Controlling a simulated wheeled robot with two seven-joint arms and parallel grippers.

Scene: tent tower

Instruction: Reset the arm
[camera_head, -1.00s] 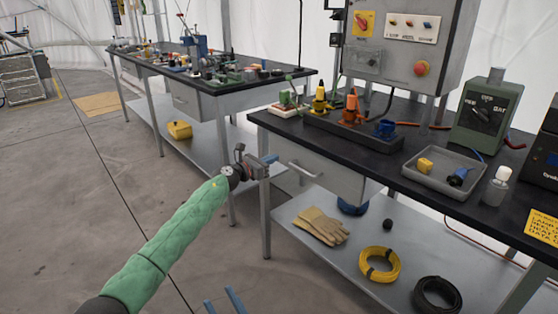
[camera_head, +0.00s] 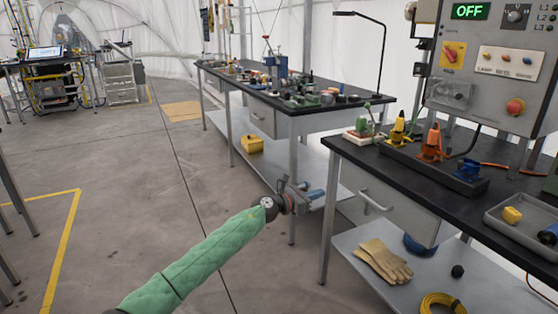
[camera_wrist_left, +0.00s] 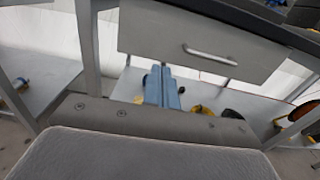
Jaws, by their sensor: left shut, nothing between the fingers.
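My left arm, in a green sleeve, reaches in from the bottom left of the head view. My left gripper (camera_head: 316,194) is shut and empty, in front of the table legs and left of the drawer (camera_head: 385,205) of the right workbench. In the left wrist view its two blue fingers (camera_wrist_left: 162,88) lie together, with the drawer (camera_wrist_left: 205,45) and its handle beyond them. My right gripper is not in view.
The right workbench (camera_head: 345,150) carries yellow, orange and blue plugs, a grey tray (camera_head: 500,222) and a control panel (camera_head: 490,62) reading OFF. Gloves (camera_head: 384,261) lie on its shelf. Another workbench (camera_head: 300,110) stands behind. Open floor (camera_head: 130,200) lies to the left.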

